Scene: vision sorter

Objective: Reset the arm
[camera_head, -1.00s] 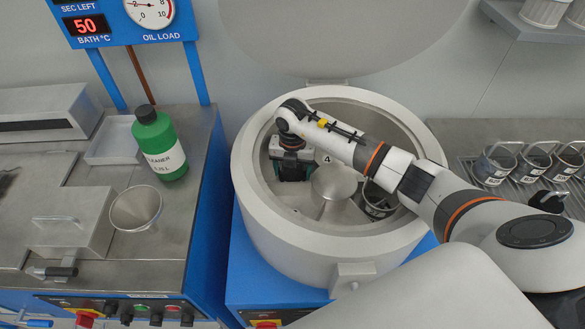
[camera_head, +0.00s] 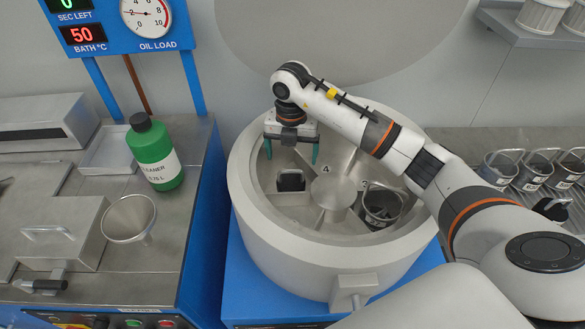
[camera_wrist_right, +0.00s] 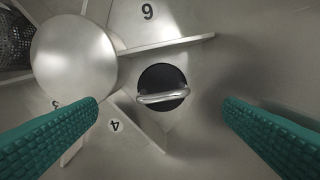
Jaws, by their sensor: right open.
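My right gripper (camera_head: 291,150) is open and empty, held above the round grey drum (camera_head: 245,185) with its green fingers pointing down. In the right wrist view the two green fingers (camera_wrist_right: 165,125) are spread wide. Between them and below lies a dark round piece with a metal handle (camera_wrist_right: 163,97), apart from both fingers. In the head view this dark piece (camera_head: 291,181) sits in a drum compartment at the left. My left gripper is not in view.
A dark metal basket (camera_head: 381,208) stands in another compartment at the right of the hub (camera_head: 334,192). Several baskets (camera_head: 498,170) stand on a rack at right. A green cleaner bottle (camera_head: 154,152) and a funnel (camera_head: 129,219) are on the left bench.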

